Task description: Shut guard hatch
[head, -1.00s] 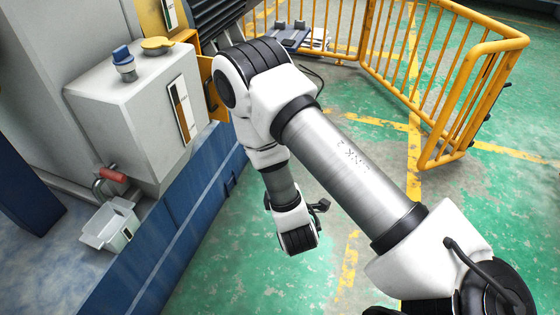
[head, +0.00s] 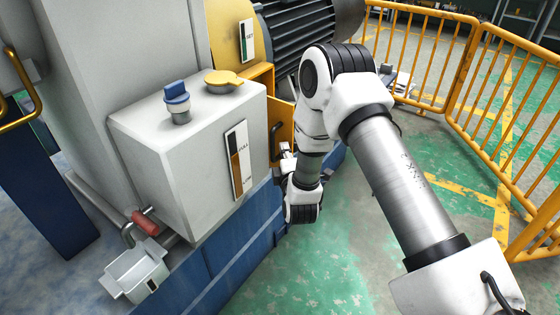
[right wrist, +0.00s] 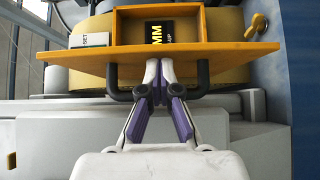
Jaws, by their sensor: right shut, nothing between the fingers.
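The guard hatch is an orange-yellow panel (head: 284,125) with a black handle (head: 275,143), on the machine beyond the grey box in the head view. In the right wrist view the hatch (right wrist: 230,56) spans the upper middle, tilted out from a yellow frame. Its black handle (right wrist: 203,80) stands out towards me. My right gripper (right wrist: 160,70) is shut and empty. Its fingertips are at the hatch face between the handle's two posts; I cannot tell whether they touch. In the head view the right gripper's fingers are mostly hidden by the wrist. My left gripper is out of view.
A grey box (head: 180,170) with a blue knob (head: 177,97) and a yellow cap (head: 223,80) stands left of my right arm. A motor (head: 300,35) lies behind the hatch. Yellow railings (head: 500,110) stand at right, with green floor between.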

